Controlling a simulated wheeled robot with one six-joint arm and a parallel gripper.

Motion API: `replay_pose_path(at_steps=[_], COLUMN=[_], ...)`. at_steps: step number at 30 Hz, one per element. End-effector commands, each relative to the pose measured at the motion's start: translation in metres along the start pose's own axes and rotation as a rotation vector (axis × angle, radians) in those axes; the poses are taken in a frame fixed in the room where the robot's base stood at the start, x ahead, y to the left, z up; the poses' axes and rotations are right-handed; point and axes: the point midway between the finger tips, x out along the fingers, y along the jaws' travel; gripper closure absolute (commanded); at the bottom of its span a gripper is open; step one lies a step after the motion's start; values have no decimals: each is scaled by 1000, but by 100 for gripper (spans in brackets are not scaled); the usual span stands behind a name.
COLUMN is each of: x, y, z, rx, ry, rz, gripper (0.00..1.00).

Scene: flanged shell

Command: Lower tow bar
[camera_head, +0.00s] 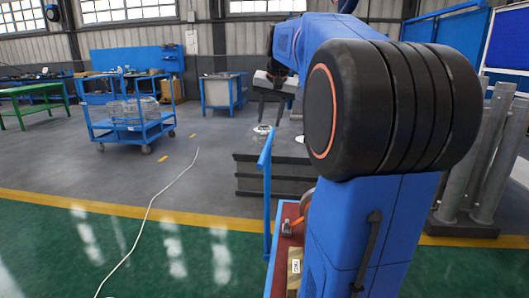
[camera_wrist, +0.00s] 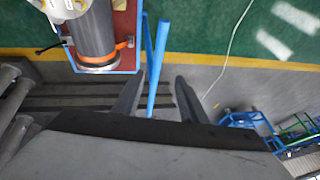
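The tow bar (camera_head: 267,190) is a blue bar standing nearly upright at the left edge of the red cart in the head view. In the wrist view the blue tow bar (camera_wrist: 154,65) runs between my two fingers in the picture. My gripper (camera_head: 271,118) is open, with its dark fingers pointing down near the bar's upper end in the head view. The wrist view shows the gripper (camera_wrist: 160,76) with its fingers well apart and a gap on each side of the bar. I cannot tell how far the bar is from the fingers in depth.
The red cart (camera_wrist: 124,22) carries a dark cylinder with an orange band (camera_wrist: 98,38). A dark stepped block (camera_head: 255,188) stands behind it. A blue trolley (camera_head: 133,128) is farther left, and grey posts (camera_head: 487,150) stand at right. Floor left of the cart is mostly clear, with a white cable (camera_head: 150,212).

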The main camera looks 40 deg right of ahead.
Motion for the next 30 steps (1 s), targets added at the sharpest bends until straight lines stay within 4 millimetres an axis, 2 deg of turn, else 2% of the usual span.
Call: replay_pose_path(at_steps=[3, 8, 30], x=[3, 18, 146], y=[4, 4, 4], z=[-8, -8, -7], rx=[14, 15, 14], ry=[1, 0, -2], rz=[3, 3, 3], gripper=[61, 61, 61])
